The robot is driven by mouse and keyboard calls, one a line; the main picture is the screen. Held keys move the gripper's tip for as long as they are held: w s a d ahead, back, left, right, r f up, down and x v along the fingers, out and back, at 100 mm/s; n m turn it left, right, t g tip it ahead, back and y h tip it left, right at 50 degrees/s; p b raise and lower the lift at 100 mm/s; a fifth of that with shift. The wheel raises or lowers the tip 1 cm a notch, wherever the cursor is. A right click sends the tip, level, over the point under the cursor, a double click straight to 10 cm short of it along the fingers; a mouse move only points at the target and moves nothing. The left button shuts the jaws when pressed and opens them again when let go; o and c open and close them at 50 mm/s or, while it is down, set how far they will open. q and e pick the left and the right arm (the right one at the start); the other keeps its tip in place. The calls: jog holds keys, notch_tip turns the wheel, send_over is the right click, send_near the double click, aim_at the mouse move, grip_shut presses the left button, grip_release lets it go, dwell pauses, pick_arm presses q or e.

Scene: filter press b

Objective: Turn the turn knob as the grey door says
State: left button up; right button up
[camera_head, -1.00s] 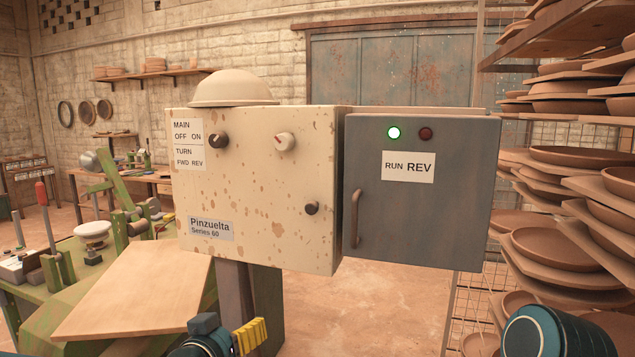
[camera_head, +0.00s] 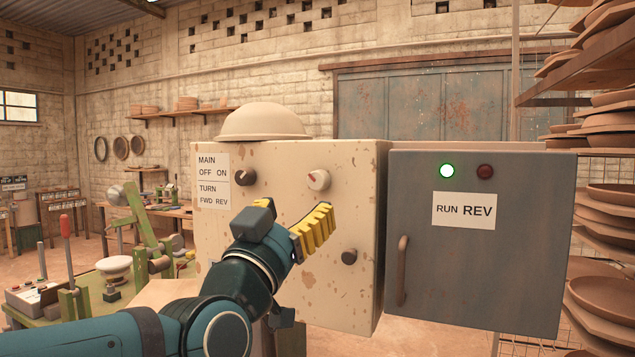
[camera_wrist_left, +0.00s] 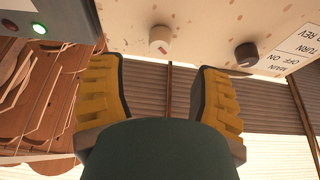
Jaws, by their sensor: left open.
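The sheet (camera_head: 213,182) reads MAIN OFF ON and TURN FWD REV. The grey door (camera_head: 470,270) reads RUN REV, with REV larger. My left gripper (camera_head: 315,232) is open, its yellow-padded fingers below the pale knob. In the left wrist view, upside down, the pale knob (camera_wrist_left: 161,40) appears beyond the gap between the fingertips, apart from them. My right gripper is out of view.
A green lamp (camera_head: 447,171) is lit on the grey door beside a dark red lamp (camera_head: 485,172). The door has a handle (camera_head: 402,270). Racks of clay plates (camera_head: 605,240) stand right; a cluttered green bench is left.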

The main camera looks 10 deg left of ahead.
aim_at(315, 186)
pick_arm(q)
jog(key=p+x, duration=0.1)
jog(key=x, duration=0.7)
jog(key=shift+w, duration=0.25)
jog(key=shift+c, duration=0.2)
grip_shut()
